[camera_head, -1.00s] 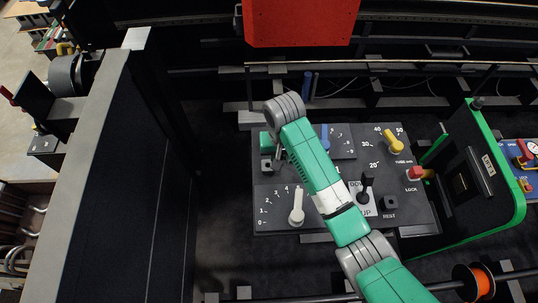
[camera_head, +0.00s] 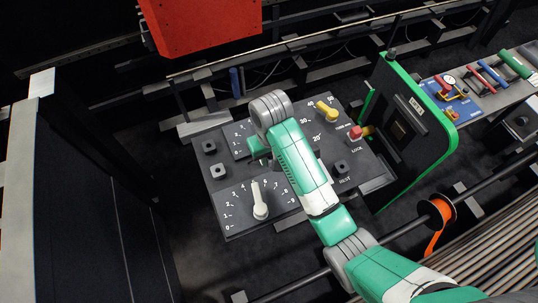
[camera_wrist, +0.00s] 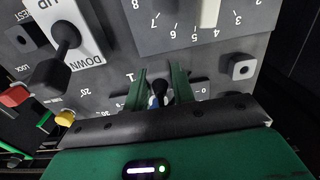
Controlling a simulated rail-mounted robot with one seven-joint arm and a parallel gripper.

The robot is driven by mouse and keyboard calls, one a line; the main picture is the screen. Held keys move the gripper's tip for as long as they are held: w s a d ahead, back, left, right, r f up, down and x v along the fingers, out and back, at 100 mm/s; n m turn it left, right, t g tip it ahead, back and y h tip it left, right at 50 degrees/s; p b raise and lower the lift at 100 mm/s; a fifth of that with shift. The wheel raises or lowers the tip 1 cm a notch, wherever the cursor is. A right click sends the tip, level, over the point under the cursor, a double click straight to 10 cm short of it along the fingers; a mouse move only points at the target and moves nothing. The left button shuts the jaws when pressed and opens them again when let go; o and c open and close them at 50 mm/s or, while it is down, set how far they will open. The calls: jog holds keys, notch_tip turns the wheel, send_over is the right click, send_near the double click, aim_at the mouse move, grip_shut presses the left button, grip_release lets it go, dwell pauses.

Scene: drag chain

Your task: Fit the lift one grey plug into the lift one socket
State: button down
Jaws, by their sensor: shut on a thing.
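My gripper (camera_head: 258,148) is low over the upper-left dial of the grey console (camera_head: 236,222), mostly hidden by my arm in the head view. In the wrist view its two green fingers (camera_wrist: 159,90) are shut on a small dark-tipped thing with blue and white on it. It looks like the upper dial's blue pointer (camera_wrist: 153,101), but it is partly hidden. I cannot pick out a grey plug or read which socket is lift one. Square fittings with dark round centres (camera_head: 218,170) sit at the console's left side; one also shows in the wrist view (camera_wrist: 240,67).
The lower dial has a white pointer (camera_head: 259,204). A yellow pointer (camera_head: 326,110) and a red knob (camera_head: 355,132) are on the right. The up-down lever (camera_wrist: 64,42) stands in the wrist view. A green-edged panel (camera_head: 441,157) rises beside the console. A red box (camera_head: 200,20) hangs behind.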

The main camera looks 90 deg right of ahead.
jog(key=w+d+r+b, duration=0.1)
jog(key=w+d, duration=0.3)
jog(key=w, duration=0.6)
jog(key=w+d+r+b, duration=0.1)
jog(key=w+d+b, duration=0.2)
jog(key=w, duration=0.7)
jog(key=shift+d+r, duration=0.4)
jog(key=shift+d, duration=0.4)
jog(key=shift+f, duration=0.15)
jog(key=shift+s+f+b, duration=0.1)
jog(key=shift+f+b, duration=0.95)
jog(key=shift+f, duration=1.2)
jog(key=shift+p, duration=0.95)
jog(key=shift+f+b, duration=0.8)
jog(key=shift+f, duration=0.7)
jog(key=c, duration=1.1)
grip_release()
